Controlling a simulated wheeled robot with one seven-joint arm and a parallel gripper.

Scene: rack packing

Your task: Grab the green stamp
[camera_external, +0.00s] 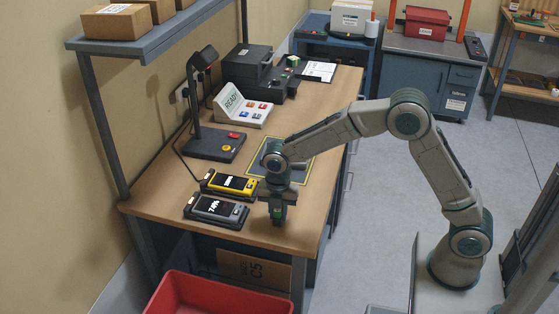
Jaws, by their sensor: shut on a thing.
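My gripper (277,219) points down over the near right part of the wooden workbench (165,205). It is shut on a small dark thing with a green patch, which I take to be the green stamp (277,211). The fingers hide most of it. I cannot tell whether it touches the bench top or is held just above it.
Two handheld devices, one yellow (230,184) and one grey (216,210), lie left of my gripper. A black lamp stand (215,143) and a READY panel (241,106) stand behind. A yellow-edged mat (304,169) lies under my arm. A red bin (215,297) is in front.

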